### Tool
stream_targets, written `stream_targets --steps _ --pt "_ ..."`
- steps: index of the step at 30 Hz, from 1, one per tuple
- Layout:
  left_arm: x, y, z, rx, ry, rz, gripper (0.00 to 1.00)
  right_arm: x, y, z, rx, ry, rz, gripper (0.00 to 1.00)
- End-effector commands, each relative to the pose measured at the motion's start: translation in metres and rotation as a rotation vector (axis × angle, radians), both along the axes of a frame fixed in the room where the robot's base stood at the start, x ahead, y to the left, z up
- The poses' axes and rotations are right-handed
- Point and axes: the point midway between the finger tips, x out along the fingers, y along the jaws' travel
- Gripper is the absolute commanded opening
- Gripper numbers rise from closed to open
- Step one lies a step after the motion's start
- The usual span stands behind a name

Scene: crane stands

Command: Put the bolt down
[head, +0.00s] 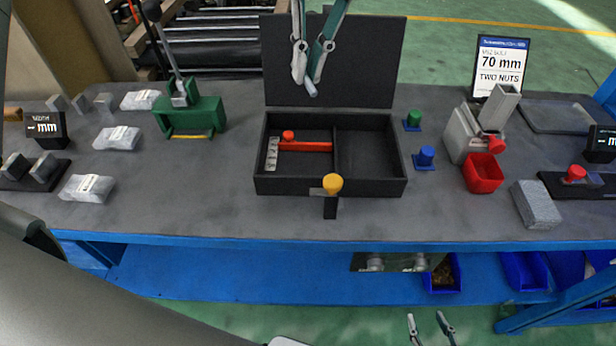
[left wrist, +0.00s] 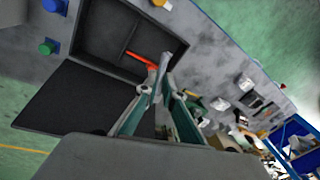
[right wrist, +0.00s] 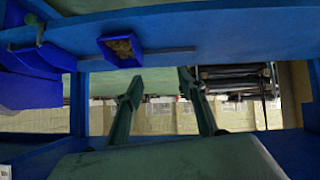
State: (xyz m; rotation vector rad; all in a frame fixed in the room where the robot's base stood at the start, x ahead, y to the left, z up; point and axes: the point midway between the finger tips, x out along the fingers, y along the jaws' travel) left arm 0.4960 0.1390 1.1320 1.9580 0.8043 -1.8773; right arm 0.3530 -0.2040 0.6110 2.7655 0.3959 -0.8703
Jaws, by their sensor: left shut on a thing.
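My left gripper (head: 308,72) hangs above the open black case (head: 290,185), in front of its raised lid. It is shut on a thin grey bolt (head: 311,90), which points down from the fingertips. The bolt (left wrist: 160,75) also shows between the fingers in the left wrist view, over the case. The case has two compartments. The left one holds a red piece (head: 305,146) and a grey strip (head: 272,154); the right one looks empty. My right gripper (head: 430,322) is open and empty, low in front of the bench; it also shows in the right wrist view (right wrist: 158,88).
A yellow knob (head: 332,184) stands at the case's front edge. Right of the case are green (head: 413,119) and blue (head: 426,156) knobs, a red bin (head: 483,174) and a "70 mm, two nuts" sign (head: 500,66). A green fixture (head: 190,117) and bags (head: 88,188) are left.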

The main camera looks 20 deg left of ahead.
Motion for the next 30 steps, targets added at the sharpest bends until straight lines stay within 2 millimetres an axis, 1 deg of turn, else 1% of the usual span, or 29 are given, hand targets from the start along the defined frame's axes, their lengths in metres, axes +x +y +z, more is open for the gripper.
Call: stream_targets --steps 1,4,7,18,21,24,30 --pt "0.002 -0.001 -0.007 0.0 0.004 0.018 0.0 -0.002 -0.001 -0.009 -0.003 0.005 0.0 0.4" --pt "0.001 -0.001 -0.012 -0.001 0.006 0.038 0.0 0.0 -0.003 -0.01 -0.005 0.002 -0.001 0.4" --pt "0.001 0.0 -0.028 -0.001 0.01 0.041 0.0 0.002 -0.004 -0.01 -0.009 -0.006 0.0 0.4" --pt "0.0 0.0 -0.118 0.0 0.011 0.039 0.0 0.007 -0.008 -0.021 -0.026 -0.014 0.005 0.4" --pt "0.0 0.0 -0.138 -0.001 0.009 0.039 0.0 0.008 -0.008 -0.021 -0.028 -0.016 0.004 0.4" --pt "0.0 -0.001 -0.153 -0.001 0.008 0.039 0.0 0.008 -0.008 -0.02 -0.029 -0.02 0.005 0.4" --pt "0.001 -0.001 -0.163 -0.001 0.003 0.04 0.0 0.008 -0.008 -0.021 -0.031 -0.017 0.005 0.4"
